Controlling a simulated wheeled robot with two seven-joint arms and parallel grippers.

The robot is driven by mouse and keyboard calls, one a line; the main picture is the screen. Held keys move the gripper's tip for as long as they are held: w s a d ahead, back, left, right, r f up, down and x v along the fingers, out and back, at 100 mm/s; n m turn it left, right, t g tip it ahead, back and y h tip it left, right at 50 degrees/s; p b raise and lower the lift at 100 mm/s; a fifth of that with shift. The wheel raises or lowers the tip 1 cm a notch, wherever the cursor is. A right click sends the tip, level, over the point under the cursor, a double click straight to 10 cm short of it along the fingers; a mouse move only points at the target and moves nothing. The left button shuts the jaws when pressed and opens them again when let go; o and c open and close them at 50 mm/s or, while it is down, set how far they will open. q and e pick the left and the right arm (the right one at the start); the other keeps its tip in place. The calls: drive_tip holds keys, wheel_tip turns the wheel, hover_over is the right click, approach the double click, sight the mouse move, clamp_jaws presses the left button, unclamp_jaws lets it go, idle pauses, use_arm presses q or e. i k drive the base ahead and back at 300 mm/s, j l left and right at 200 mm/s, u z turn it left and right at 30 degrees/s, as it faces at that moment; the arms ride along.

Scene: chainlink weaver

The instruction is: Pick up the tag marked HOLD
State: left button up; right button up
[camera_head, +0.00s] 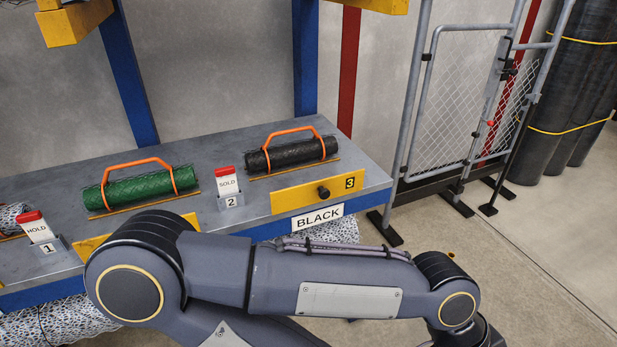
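The tag marked HOLD (38,228), white with a red top, stands tilted in a small grey holder numbered 1 (51,247) at the left of the grey bench. A similar tag marked SOLD (227,182) stands in a holder numbered 2 (231,200) between the green and black rolls. One of my arms crosses the lower part of the view, in front of the bench. Its gripper is not visible, and neither is the other gripper.
On the bench (215,150) lie a green mesh roll (140,188) and a black one (292,154), both with orange handles. A yellow drawer front marked 3 (318,194) and a BLACK label (319,217) face forward. A chain-link gate (458,100) stands right; floor there is partly clear.

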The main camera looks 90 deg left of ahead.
sight(36, 226)
drive_tip(key=u, duration=4.1)
